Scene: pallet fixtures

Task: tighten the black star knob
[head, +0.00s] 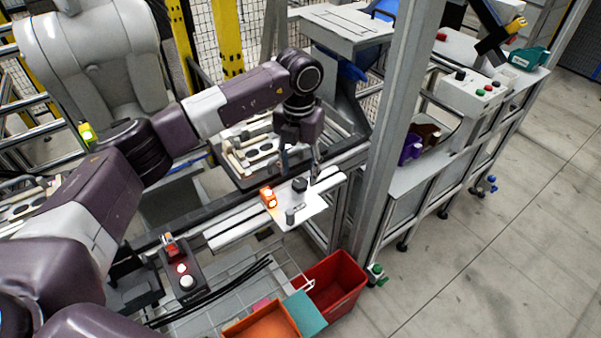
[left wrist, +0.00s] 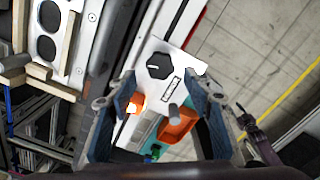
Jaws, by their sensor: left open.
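The black star knob (head: 300,184) sits on a white plate (head: 309,206) at the end of a rail. In the left wrist view the knob (left wrist: 159,66) shows from above, dark and many-sided with a white mark. My left gripper (left wrist: 165,100) is open and empty, pointing down. In the head view its fingers (head: 300,163) are just above and behind the knob, apart from it. In the left wrist view the knob shows beyond the fingertips. A purple-grey part at the right, apparently my right arm's end (left wrist: 256,128), is too small to read.
A lit orange button box (head: 268,197) and a short grey post (head: 291,215) stand on the plate close to the knob. A red bin (head: 336,284) and an orange bin (head: 262,325) lie below. A grey upright post (head: 392,130) rises just right of the plate.

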